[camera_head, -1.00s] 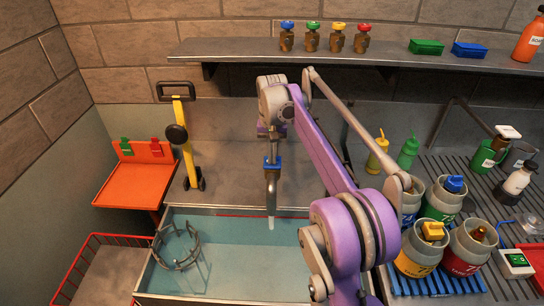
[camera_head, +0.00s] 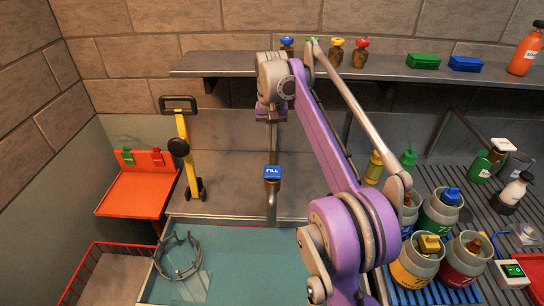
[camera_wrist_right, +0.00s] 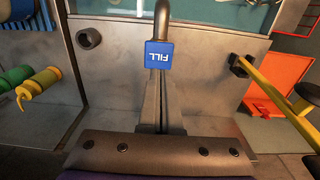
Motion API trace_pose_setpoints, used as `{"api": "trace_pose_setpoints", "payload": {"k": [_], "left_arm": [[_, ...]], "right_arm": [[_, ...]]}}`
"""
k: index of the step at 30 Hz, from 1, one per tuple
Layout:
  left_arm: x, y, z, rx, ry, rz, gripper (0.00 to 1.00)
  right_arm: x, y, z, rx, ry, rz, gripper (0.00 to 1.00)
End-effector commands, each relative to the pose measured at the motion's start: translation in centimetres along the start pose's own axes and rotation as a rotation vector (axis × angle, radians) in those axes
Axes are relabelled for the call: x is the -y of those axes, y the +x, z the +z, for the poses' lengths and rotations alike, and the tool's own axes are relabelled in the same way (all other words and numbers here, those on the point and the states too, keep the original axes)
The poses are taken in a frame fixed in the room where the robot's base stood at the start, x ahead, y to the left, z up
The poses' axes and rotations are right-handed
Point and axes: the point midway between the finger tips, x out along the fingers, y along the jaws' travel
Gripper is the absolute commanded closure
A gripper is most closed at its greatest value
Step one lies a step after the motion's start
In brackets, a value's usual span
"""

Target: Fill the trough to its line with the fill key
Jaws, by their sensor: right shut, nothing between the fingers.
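The blue fill key (camera_head: 272,172), marked FILL, sits on top of the grey spout (camera_head: 271,205) at the trough's back edge. It also shows in the right wrist view (camera_wrist_right: 159,54). The trough (camera_head: 240,221) holds blue-green water that stands high near its back rim; I cannot make out exactly where it meets the red line. My right gripper (camera_head: 270,118) is above and behind the key, apart from it. In the wrist view its fingers (camera_wrist_right: 160,105) are shut and empty. My left gripper is not in view.
A wire ring (camera_head: 179,256) is in the trough's left end. A yellow-handled tool (camera_head: 186,150) and an orange side table (camera_head: 135,193) stand left. Labelled pots (camera_head: 415,262) and bottles crowd the right rack. A shelf (camera_head: 230,66) runs behind my right arm.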

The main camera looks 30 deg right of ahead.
Motion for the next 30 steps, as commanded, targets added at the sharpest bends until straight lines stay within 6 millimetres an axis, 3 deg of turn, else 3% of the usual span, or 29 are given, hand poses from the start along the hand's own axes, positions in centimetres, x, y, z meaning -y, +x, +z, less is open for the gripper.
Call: {"api": "trace_pose_setpoints", "payload": {"k": [3,9,30], "left_arm": [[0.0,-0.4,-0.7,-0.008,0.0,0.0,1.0],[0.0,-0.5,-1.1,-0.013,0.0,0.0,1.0],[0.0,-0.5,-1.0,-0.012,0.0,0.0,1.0]], "right_arm": [[0.0,-2.3,-0.1,-0.002,0.0,-0.001,1.0],[0.0,-3.8,-0.1,-0.002,0.0,-0.001,1.0],[0.0,-3.8,0.0,-0.001,0.0,0.0,1.0]]}}
